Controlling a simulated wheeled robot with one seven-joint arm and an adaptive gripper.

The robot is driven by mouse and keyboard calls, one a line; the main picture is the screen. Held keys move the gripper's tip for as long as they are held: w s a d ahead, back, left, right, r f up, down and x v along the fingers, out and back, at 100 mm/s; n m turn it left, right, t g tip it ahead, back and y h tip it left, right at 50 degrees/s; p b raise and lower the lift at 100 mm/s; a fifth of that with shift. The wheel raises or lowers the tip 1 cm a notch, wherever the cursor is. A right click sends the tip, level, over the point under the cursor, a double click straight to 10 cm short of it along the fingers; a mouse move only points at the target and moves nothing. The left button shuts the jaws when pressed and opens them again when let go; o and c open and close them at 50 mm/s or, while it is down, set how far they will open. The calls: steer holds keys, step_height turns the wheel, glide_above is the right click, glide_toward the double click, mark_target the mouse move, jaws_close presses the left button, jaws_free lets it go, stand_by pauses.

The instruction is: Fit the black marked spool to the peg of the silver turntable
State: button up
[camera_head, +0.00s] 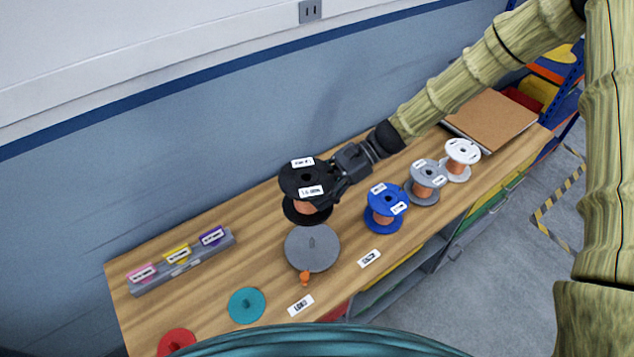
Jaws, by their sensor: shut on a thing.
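The black spool (297,179) has white labels on its top flange and copper-coloured wire between its flanges. My gripper (328,178) is shut on it from the right side. The spool is upright or nearly so and appears just behind the silver turntable (306,258) in the picture. Its height above the table is hard to tell. The turntable is a round grey disc with a short peg (311,242) standing at its middle. The peg is bare, and the spool's lower flange (306,211) appears close behind the disc.
A blue spool (385,207), a grey spool (425,182) and a white spool (461,160) stand to the right. Teal (246,305) and red (176,341) discs lie at front left. A grey rack (182,262) with coloured labels sits left. The wall is behind the table.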

steer(key=shift+s+d+f, duration=0.1)
steer(key=shift+d+f, duration=0.15)
steer(key=shift+f, duration=0.1)
steer(key=shift+d+f+b, duration=0.1)
steer(key=shift+f+b, duration=0.55)
step_height(320, 180, down, 5)
steer(key=b, duration=0.3)
steer(key=shift+r, duration=0.2)
steer(key=shift+f, duration=0.1)
stand_by(1.2)
step_height(320, 180, down, 7)
steer(key=b, duration=0.3)
stand_by(4.3)
